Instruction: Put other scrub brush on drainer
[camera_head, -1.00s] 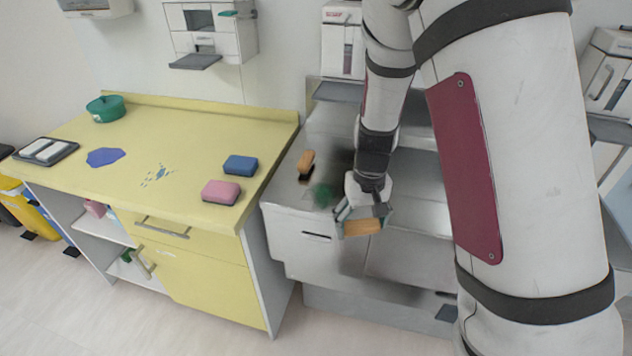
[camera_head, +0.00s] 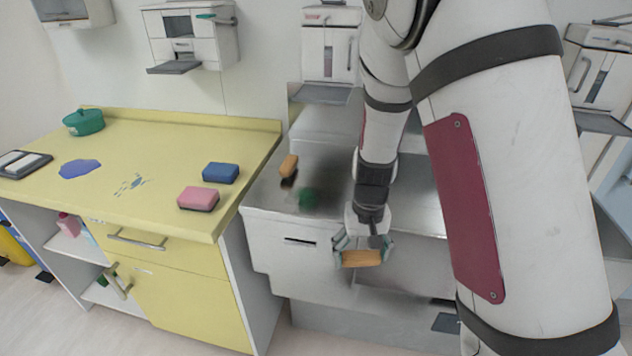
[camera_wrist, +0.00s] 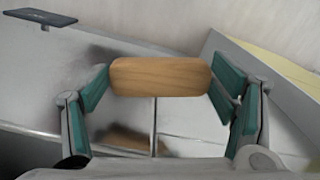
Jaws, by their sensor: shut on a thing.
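My gripper (camera_head: 362,256) is shut on a scrub brush (camera_head: 361,259) with a wooden back, in front of the metal sink unit. In the wrist view the held brush (camera_wrist: 160,77) lies crosswise between the teal finger pads; its bristles are not visible there. Another scrub brush (camera_head: 289,166), wooden with dark bristles, stands on the left part of the metal drainer top (camera_head: 262,194). A round green thing (camera_head: 309,197) is beside it on the same metal surface. My arm hides part of the sink unit.
The yellow counter (camera_head: 150,165) at left bears a blue sponge (camera_head: 220,172), a pink sponge (camera_head: 198,198), a green pot (camera_head: 84,122), a dark tray (camera_head: 22,163) and blue spills. Dispensers hang on the wall behind.

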